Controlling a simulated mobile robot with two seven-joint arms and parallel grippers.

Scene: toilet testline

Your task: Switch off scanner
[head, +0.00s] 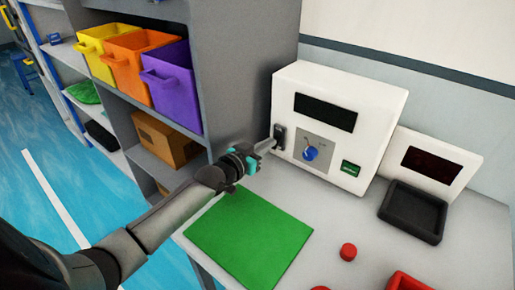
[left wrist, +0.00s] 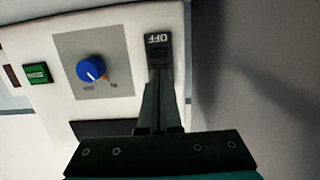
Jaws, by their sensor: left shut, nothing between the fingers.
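The scanner (head: 340,85) is a white box with a dark display at the back of the table. Its front has a black switch (head: 278,136) at the left, a blue knob (head: 310,153) on a grey plate and a green button (head: 350,168). My left gripper (head: 272,146) is shut and empty, its fingertips at the switch. In the left wrist view the switch (left wrist: 158,42) shows the word OFF at its upper end, and the shut fingers (left wrist: 160,85) overlap its lower part. I cannot tell whether they touch it. My right gripper is not in view.
A green mat (head: 248,237) lies in front of the scanner. A black tray (head: 413,212), a second white device (head: 440,160) and a red round piece (head: 348,252) are to the right. A grey shelf with yellow, orange and purple bins (head: 172,85) stands left.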

